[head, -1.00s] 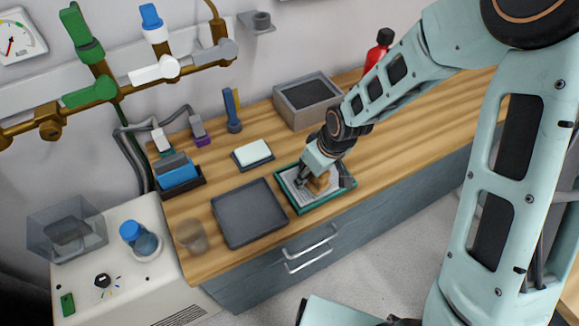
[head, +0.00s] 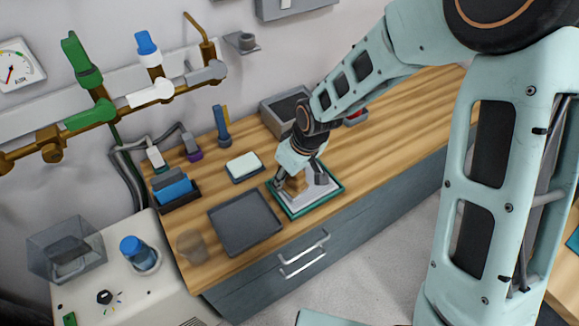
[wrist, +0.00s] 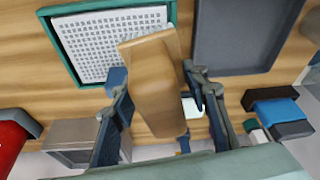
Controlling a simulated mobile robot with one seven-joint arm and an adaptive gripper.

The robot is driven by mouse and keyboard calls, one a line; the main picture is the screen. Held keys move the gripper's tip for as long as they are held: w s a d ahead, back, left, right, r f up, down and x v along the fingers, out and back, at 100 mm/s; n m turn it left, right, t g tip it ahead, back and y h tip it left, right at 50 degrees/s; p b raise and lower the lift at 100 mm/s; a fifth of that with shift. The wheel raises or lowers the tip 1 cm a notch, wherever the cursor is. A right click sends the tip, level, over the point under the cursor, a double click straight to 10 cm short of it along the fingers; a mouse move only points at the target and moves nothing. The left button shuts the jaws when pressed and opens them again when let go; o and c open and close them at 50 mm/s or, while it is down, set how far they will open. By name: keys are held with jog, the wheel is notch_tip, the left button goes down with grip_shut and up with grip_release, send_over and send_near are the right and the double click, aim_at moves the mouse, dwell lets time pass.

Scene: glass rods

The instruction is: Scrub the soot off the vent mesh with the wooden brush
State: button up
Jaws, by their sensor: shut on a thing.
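The vent mesh (head: 312,200) is a pale panel in a green frame (head: 338,186), lying flat on the wooden counter. In the wrist view the mesh (wrist: 90,42) shows as a white grid with small grey holes; I see no dark soot patch on the part in view. My gripper (head: 294,178) is shut on the wooden brush (head: 295,186), over the left part of the mesh. In the wrist view the brush (wrist: 152,78) sits between the fingers of my gripper (wrist: 155,90) and covers the mesh's corner.
A dark grey tray (head: 245,222) lies left of the frame. A white block on a dark dish (head: 243,166) sits behind it. A grey box (head: 283,107) stands at the back. A clear cup (head: 191,246) stands near the counter's left end.

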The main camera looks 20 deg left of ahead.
jog(key=shift+r+p, duration=0.65)
jog(key=shift+r, duration=0.65)
jog(key=shift+f, duration=0.1)
